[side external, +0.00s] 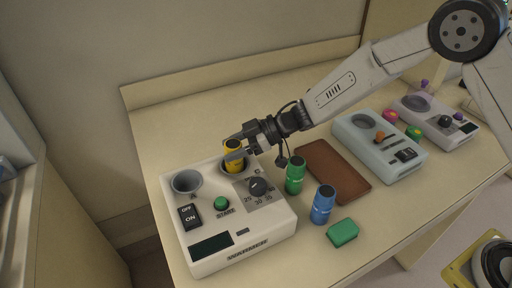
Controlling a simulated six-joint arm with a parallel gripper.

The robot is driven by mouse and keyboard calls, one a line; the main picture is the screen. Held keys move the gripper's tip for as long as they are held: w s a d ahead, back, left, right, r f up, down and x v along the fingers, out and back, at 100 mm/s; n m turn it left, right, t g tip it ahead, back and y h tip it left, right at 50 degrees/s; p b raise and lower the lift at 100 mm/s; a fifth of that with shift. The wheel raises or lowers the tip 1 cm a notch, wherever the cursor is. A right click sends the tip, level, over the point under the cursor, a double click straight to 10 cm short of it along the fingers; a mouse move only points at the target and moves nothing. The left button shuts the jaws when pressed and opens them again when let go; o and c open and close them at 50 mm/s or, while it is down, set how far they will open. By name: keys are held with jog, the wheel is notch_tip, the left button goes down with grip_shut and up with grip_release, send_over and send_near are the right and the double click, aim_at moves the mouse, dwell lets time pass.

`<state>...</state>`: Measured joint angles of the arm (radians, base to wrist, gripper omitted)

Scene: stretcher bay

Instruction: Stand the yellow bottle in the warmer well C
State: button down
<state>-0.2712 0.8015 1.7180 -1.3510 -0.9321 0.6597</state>
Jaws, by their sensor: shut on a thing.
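The yellow bottle (234,162) is upright at the back right well of the white warmer (270,233). Its lower part is hidden by the well's rim, so I cannot tell how deep it sits. My gripper (237,150) is shut on the bottle's upper part, reaching in from the right. A letter C shows on the warmer beside this well, partly hidden. The other well (187,181), at the left of the warmer, is empty.
A green bottle (295,176) and a blue bottle (323,205) stand right of the warmer, with a green block (342,232) near them. A brown mat (330,172) lies behind. Two more devices, one pale blue-grey (391,166) and one light grey (457,134), stand farther right.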

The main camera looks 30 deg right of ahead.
jog(key=shift+f, duration=0.1)
jog(key=shift+c, duration=1.8)
grip_release()
jog(key=shift+f, duration=0.1)
jog(key=v, duration=1.1)
